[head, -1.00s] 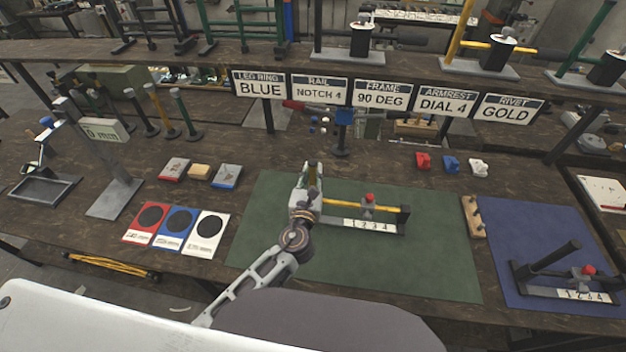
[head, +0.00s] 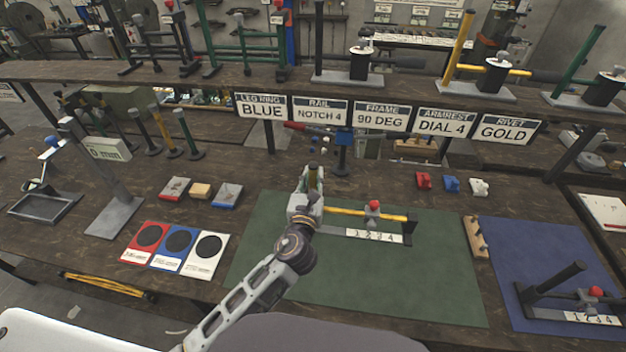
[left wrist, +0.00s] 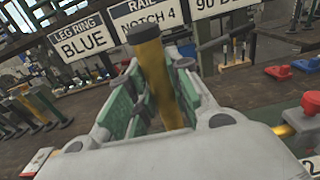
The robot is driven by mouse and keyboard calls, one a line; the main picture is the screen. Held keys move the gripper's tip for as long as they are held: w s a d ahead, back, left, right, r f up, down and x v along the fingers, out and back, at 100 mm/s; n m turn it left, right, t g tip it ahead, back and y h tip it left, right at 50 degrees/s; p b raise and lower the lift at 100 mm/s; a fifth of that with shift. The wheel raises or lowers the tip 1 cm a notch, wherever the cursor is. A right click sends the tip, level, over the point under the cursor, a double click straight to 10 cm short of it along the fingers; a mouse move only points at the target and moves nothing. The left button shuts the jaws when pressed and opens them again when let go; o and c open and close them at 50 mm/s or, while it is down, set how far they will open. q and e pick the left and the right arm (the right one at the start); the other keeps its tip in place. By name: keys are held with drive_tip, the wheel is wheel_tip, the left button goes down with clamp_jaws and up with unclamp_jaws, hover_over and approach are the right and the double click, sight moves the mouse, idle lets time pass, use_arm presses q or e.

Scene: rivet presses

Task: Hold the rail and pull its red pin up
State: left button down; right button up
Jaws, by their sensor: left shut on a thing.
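The rail is a yellow bar (head: 345,210) over a base with a white 1-to-4 number strip (head: 374,236), on the green mat (head: 420,280). A red pin (head: 374,205) tops a grey slider on the bar; the pin also shows at the right edge of the left wrist view (left wrist: 311,102). At the rail's left end my left gripper (head: 314,182) is shut on an upright yellow post with a dark cap (left wrist: 155,70), which stands between its green-lined fingers. The post's foot is hidden by the gripper. My right gripper is not in view.
A similar black fixture (head: 560,280) with a red knob stands on the blue mat at right. A small wooden block with pegs (head: 475,236) lies between the mats. Signs (head: 321,112) hang from the shelf behind; one reads "RAIL NOTCH 4". The front green mat is clear.

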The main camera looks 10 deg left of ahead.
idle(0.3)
use_arm(q)
drive_tip(key=shift+f, duration=5)
